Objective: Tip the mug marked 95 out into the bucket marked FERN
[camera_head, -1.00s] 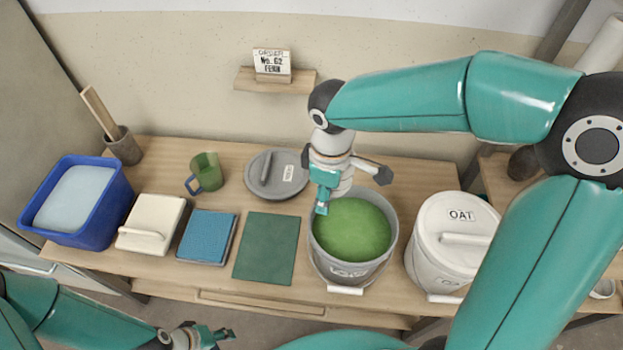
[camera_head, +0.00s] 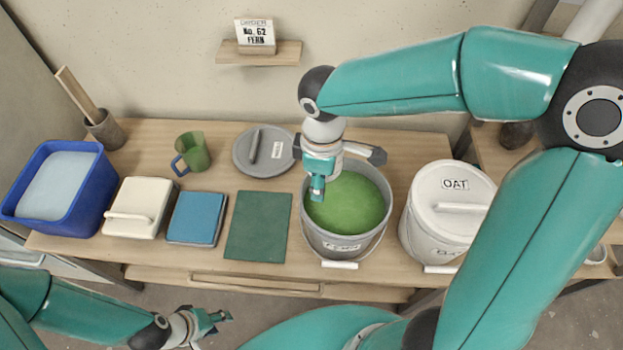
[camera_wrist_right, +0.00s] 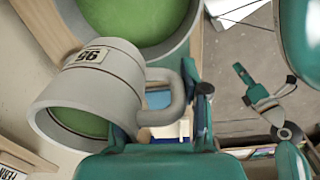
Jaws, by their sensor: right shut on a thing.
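The FERN bucket (camera_head: 343,243) is grey, open and full of green glaze. My right gripper (camera_head: 317,190) hangs above its far left part and is shut on the handle of a grey mug (camera_wrist_right: 110,85). In the wrist view the mug's label is upside down; it looks like 96 or 95, and I cannot tell which. The mug's mouth faces the lower left of that view, with green showing inside. In the head view I cannot make the mug out behind my wrist. My left gripper (camera_head: 218,318) is empty and looks open, off the table's front edge.
A lidded OAT bucket (camera_head: 445,212) stands right of FERN. A grey lid (camera_head: 252,165) lies behind left. A green mug (camera_head: 194,153), green mat (camera_head: 258,225), blue pad (camera_head: 195,215), cream box (camera_head: 133,208) and blue tub (camera_head: 92,205) fill the left side.

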